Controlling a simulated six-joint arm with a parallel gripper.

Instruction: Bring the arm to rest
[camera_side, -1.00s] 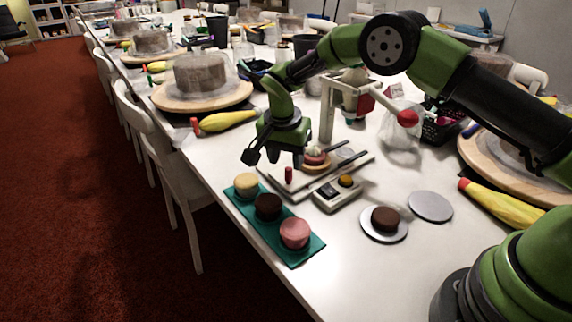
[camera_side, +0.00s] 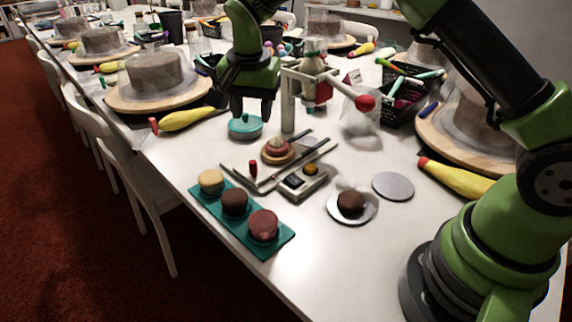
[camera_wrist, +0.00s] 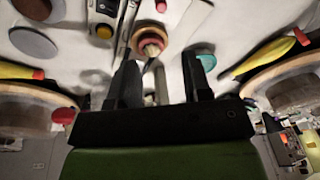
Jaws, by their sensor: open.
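My gripper (camera_side: 252,112) hangs with its fingers pointing down near the teal round dish (camera_side: 245,127), behind the small tray in the side view. Its fingers are apart, with nothing held between them. In the wrist view my gripper (camera_wrist: 160,72) shows two dark spread fingers. Beyond them in that view is a small cake with a pale top (camera_wrist: 151,46) on a round board; the teal dish (camera_wrist: 206,60) is to the right.
A press with a red-knobbed lever (camera_side: 364,103) stands close to the right of my gripper. A teal tray (camera_side: 284,241) holds three small cakes. A boxy device (camera_side: 304,182), a dark cake (camera_side: 351,203) on a disc and a bare grey disc (camera_side: 393,186) lie nearer.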

